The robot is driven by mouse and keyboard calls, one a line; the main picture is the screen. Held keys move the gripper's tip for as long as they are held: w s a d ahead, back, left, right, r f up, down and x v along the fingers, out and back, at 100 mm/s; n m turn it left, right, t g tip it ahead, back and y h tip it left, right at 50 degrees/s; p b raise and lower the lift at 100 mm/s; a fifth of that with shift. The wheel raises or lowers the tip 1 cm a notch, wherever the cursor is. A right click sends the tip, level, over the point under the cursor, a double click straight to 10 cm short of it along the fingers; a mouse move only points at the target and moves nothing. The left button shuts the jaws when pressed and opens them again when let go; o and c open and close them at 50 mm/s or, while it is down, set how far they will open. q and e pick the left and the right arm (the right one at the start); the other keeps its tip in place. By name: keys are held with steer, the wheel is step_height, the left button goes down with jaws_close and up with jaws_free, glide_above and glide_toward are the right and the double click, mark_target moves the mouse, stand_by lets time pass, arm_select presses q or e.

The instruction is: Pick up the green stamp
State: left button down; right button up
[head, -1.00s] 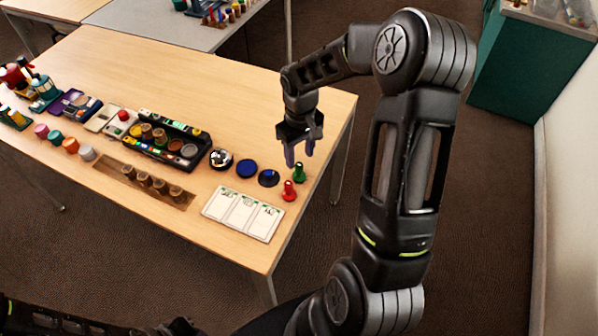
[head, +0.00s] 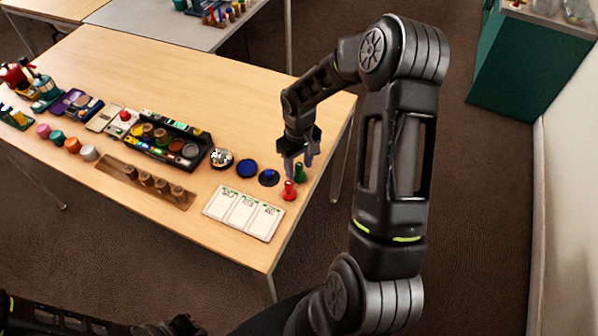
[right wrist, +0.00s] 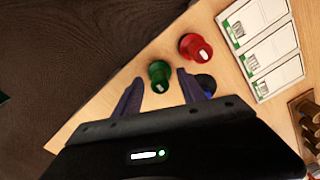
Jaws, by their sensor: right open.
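The green stamp (head: 300,172) stands upright near the table's right edge, just behind the red stamp (head: 289,190). My right gripper (head: 297,168) is open, pointing down, low above the green stamp. In the right wrist view the green stamp (right wrist: 160,75) lies between and just beyond the two fingertips (right wrist: 160,84), with nothing gripped. The red stamp (right wrist: 196,48) shows to its right there. Whether the fingers touch the green stamp cannot be told. My left gripper is not clearly in view; only dark parts of mine show at the bottom left.
A white card with three panels (head: 243,214) lies in front of the stamps. A dark tray (head: 165,143) and a wooden block with several pegs (head: 146,182) stand farther left. The table's back half is clear.

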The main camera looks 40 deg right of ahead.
mark_target(299, 165)
steer(key=shift+c, duration=0.3)
jaws_close()
stand_by(0.4)
step_height(299, 165, up, 10)
steer(key=shift+r+b, duration=0.1)
steer(key=shift+b, duration=0.65)
